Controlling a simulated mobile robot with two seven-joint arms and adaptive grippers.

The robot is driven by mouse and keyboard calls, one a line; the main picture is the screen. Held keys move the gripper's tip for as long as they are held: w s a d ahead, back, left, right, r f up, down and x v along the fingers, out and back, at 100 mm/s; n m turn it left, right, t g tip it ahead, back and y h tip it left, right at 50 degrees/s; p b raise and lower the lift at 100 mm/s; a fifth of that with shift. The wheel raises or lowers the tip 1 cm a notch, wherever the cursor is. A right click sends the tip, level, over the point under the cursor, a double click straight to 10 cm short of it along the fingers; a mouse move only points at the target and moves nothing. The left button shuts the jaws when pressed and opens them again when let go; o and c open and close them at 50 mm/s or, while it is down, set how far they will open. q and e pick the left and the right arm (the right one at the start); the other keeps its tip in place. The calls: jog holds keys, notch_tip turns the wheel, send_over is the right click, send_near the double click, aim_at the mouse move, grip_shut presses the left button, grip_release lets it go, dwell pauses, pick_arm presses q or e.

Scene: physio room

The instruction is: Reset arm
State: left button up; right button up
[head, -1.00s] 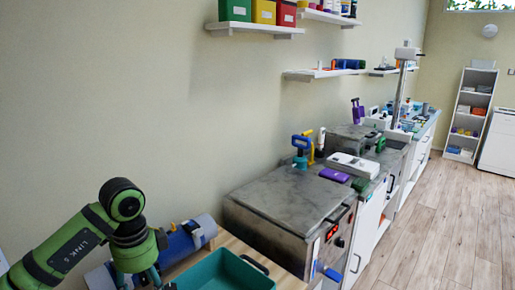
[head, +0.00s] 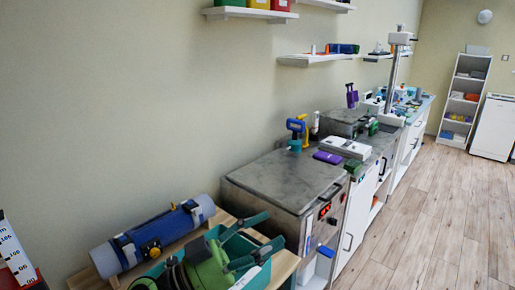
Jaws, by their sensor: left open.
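My left arm's green wrist (head: 205,266) shows at the bottom of the head view. My left gripper (head: 274,228) has its two dark teal fingers spread apart toward the right, with nothing between them. The gripper is in front of the teal bin (head: 262,274) and covers much of it; I cannot tell whether it touches the bin. My right gripper is out of view.
A blue and grey cylinder (head: 155,236) lies left of the bin on a wooden surface. A grey metal-topped unit (head: 285,178) stands beyond, with a purple block (head: 327,157) and a white device (head: 345,148) behind. The wooden floor (head: 440,220) at right is clear.

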pick_arm(q)
jog(key=w+a+f+n+t+y, duration=0.2)
jog(key=w+a+n+t+y, duration=0.1)
jog(key=a+n+t+y, duration=0.4)
jog(key=w+a+f+n+t+y, duration=0.1)
jog(key=w+a+n+t+y, duration=0.1)
jog(key=a+n+t+y, duration=0.5)
jog(key=s+a+f+n+g+y, duration=0.2)
jog(key=a+f+n+g+y, duration=0.15)
jog(key=f, duration=0.45)
jog(key=s+a+f+n+g+y, duration=0.2)
jog(key=a+f+n+g+y, duration=0.15)
jog(key=f, duration=0.45)
jog(key=s+f+m+g, duration=0.1)
jog(key=s+f+g, duration=0.4)
jog(key=s+f, duration=0.45)
jog(key=s+f+m+g, duration=0.1)
jog(key=s+f+g, duration=0.5)
jog(key=s, duration=0.6)
notch_tip(320, 180, down, 22)
jog(key=s+g, duration=0.1)
jog(key=s, duration=0.1)
jog(key=s+a+f+m+g, duration=0.1)
jog(key=s+a+f, duration=0.1)
jog(key=s+f, duration=1.3)
jog(key=shift+s+a+g, duration=0.3)
jog(key=shift+s+a, duration=0.05)
jog(key=shift+s, duration=0.05)
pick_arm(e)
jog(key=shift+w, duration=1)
